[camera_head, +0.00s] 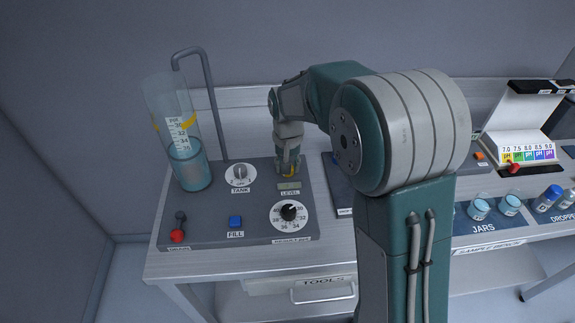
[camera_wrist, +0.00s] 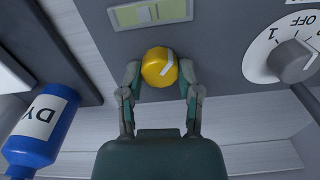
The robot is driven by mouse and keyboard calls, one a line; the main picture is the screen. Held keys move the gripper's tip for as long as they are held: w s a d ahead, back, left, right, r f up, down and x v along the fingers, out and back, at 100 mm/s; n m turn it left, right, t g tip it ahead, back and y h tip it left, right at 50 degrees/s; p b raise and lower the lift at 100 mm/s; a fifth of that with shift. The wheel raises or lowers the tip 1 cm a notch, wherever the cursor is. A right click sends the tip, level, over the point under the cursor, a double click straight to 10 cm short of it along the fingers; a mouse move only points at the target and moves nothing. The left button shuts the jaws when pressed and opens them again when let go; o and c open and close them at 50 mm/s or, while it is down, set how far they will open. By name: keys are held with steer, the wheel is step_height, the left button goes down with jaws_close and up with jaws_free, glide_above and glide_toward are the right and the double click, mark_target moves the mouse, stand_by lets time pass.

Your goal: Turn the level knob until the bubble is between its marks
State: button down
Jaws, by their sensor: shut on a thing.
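The yellow level knob (camera_wrist: 158,67) with a pale pointer line sits between my gripper's fingers (camera_wrist: 160,85) in the wrist view. My gripper is shut on it, a finger on each side. In the head view my gripper (camera_head: 288,170) reaches down onto the knob just above the LEVEL label (camera_head: 290,192), and the knob is mostly hidden. The level window (camera_wrist: 149,13) is a small greenish vial beside the knob; it also shows in the head view (camera_head: 289,185). The bubble's place against the marks is too small to tell.
A clear cylinder (camera_head: 190,165) stands at left. Jars (camera_head: 479,208) and droppers (camera_head: 549,197) are at right.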

steer(key=shift+f, duration=0.1)
steer(key=shift+c, duration=1.5)
jaws_free()
steer(key=shift+a, duration=0.1)
step_height(320, 180, up, 12)
